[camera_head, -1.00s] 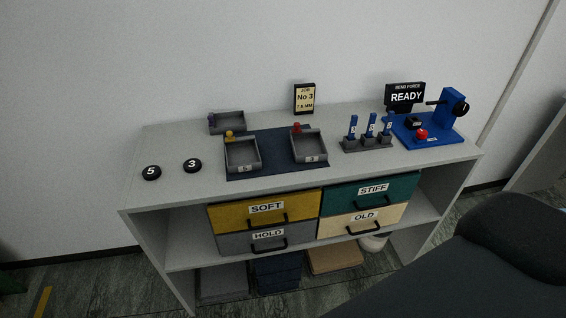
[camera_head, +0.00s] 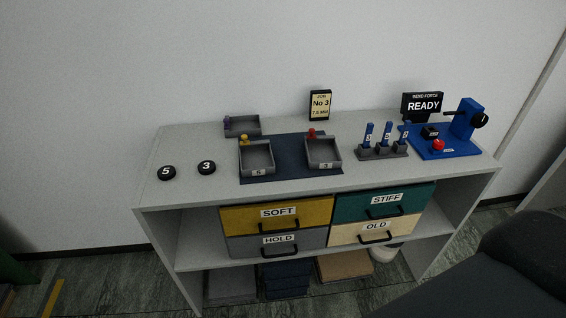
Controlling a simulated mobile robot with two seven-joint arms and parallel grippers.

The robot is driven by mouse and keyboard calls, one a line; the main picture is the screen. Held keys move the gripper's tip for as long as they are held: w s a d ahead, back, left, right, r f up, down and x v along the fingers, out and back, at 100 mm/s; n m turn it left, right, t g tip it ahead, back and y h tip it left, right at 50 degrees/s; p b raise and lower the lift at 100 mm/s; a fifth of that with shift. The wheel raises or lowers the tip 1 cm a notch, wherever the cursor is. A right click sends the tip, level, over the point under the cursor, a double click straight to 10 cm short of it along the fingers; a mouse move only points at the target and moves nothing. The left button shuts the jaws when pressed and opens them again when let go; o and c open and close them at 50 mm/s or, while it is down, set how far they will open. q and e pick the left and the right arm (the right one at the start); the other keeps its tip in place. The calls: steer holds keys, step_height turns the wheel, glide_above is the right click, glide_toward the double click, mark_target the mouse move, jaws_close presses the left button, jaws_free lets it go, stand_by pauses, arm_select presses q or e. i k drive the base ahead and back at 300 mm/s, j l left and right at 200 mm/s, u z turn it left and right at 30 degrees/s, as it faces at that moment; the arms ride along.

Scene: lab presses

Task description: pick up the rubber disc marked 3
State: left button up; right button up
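The black rubber disc marked 3 (camera_head: 206,168) lies flat on the left part of the grey bench top. A second black disc, marked 5 (camera_head: 167,173), lies to its left, a little apart from it. A job sign (camera_head: 320,104) at the back of the bench reads No 3 and 7.5 MM. Neither gripper shows in the head view. A dark rounded shape at the lower right looks like part of my own body.
On the grey bench (camera_head: 190,143), a dark mat (camera_head: 290,146) holds two grey trays (camera_head: 257,158). Blue pieces in a holder (camera_head: 385,150) and a blue press (camera_head: 466,118) with a READY display (camera_head: 423,105) stand right. Labelled drawers (camera_head: 277,213) are below. Bench top around the discs is clear.

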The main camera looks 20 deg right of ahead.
mark_target(206, 167)
steer(key=i+j, duration=0.25)
steer(key=j, duration=0.15)
steer(key=i+j, duration=0.2)
steer(key=j, duration=0.2)
steer(key=i+j, duration=0.25)
steer(key=j, duration=0.15)
steer(key=i+j, duration=0.2)
steer(key=j, duration=0.2)
steer(key=z, duration=1.65)
